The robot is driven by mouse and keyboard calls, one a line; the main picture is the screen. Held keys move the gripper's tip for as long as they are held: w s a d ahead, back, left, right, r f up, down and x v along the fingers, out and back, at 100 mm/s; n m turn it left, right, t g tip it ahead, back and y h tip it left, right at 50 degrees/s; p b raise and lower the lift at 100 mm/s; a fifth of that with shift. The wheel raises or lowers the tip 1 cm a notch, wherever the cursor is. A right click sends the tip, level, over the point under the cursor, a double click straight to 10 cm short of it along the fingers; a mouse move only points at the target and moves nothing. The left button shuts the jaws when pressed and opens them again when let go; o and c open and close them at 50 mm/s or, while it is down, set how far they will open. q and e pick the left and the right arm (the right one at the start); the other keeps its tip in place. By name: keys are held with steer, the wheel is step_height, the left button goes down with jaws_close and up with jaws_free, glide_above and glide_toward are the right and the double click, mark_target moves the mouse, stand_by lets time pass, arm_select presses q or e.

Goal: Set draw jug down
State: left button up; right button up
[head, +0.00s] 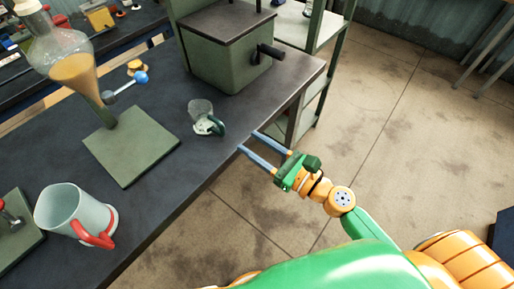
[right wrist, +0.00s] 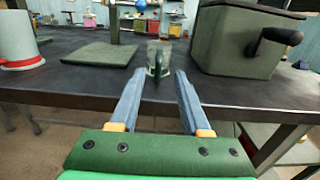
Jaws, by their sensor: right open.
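A small clear jug with a dark green handle (head: 201,113) stands upright on the dark bench, near its front edge. It also shows in the right wrist view (right wrist: 153,56), beyond and between the fingertips. My right gripper (head: 248,141) is open and empty at the bench edge, its fingers pointing at the small jug and apart from it. A larger pale jug with a red handle (head: 72,212) stands upright at the left of the bench; it also shows in the right wrist view (right wrist: 17,42). My left gripper is not in view.
A green box with a dark crank (head: 226,60) stands behind the small jug. A green stand plate (head: 130,150) lies left of it, below a glass funnel vessel of amber liquid (head: 75,70). A shelf rack (head: 325,30) stands beyond the bench; floor at right is open.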

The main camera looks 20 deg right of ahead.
steer(key=s+d+f+n+g+h, duration=0.2)
steer(key=f+n, duration=0.2)
steer(key=f, duration=0.5)
steer(key=s+d+f+n+g+h, duration=0.2)
steer(key=d+f+n+h, duration=0.1)
steer(key=f, duration=0.5)
steer(key=s+d+f+n+g+h, duration=0.15)
steer(key=f+n, duration=0.25)
steer(key=f, duration=0.5)
steer(key=s+d+f+n+g+h, duration=0.1)
steer(key=s+f+n+g, duration=0.1)
steer(key=s+f+n, duration=0.3)
steer(key=s+d+f+n+g+h, duration=0.1)
steer(key=s+f+n+g, duration=0.2)
steer(key=s+f+n, duration=0.2)
steer(key=s+d+f+n+g+h, duration=0.1)
steer(key=s+f+n+g+h, duration=0.1)
steer(key=s+f+n, duration=0.4)
steer(key=s+n+g, duration=0.1)
steer(key=s+n, duration=0.3)
steer(key=s, duration=0.4)
steer(key=shift+s+d, duration=0.25)
steer(key=shift+s, duration=0.15)
